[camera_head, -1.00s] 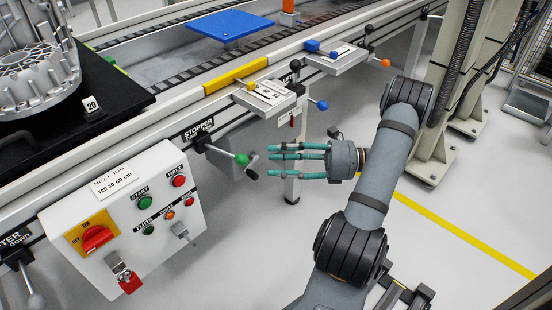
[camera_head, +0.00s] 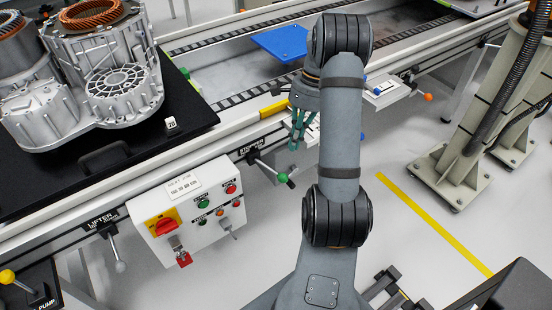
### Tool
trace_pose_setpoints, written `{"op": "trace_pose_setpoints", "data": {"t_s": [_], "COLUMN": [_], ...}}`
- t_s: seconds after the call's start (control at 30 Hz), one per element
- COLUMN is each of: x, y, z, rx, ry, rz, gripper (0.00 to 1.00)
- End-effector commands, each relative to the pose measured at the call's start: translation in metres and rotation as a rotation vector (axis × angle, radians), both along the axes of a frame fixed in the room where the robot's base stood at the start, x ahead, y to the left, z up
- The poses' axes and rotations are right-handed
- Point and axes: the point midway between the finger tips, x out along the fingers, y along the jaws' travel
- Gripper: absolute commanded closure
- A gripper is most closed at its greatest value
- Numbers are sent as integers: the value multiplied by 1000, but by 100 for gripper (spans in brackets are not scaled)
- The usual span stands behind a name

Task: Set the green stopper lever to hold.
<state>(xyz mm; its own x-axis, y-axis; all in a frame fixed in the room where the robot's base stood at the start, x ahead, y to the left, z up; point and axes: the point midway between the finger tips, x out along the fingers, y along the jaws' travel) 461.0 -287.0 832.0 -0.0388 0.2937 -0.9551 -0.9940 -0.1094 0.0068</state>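The stopper lever is a grey rod with a green knob (camera_head: 283,177) near its end. It sticks out from the rail's front under the STOPPER label and slants down to the right. My gripper (camera_head: 297,143) has teal fingers pointing down, just above and slightly right of the green knob in the picture. The fingers look spread with nothing between them, and I see no contact with the lever. The rest of the label's lettering is too small to read.
A white control box (camera_head: 195,208) with a red rotary switch and several buttons hangs left of the lever. A LIFTER lever (camera_head: 117,255) is further left. A blue plate (camera_head: 283,43) lies on the conveyor. Metal housings (camera_head: 110,75) stand on a black platform. Floor is clear below the lever.

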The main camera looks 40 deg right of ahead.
Motion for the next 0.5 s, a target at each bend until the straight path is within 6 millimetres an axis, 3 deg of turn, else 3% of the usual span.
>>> {"op": "trace_pose_setpoints", "data": {"t_s": [0.13, 0.27, 0.5], "x": [5, 5, 3], "y": [-19, -16, -6], "z": [-8, -19, -59], "rx": [-72, -68, -65], "ry": [-18, -12, -10], "rz": [-11, -26, -28], "gripper": [100, 100, 100]}}
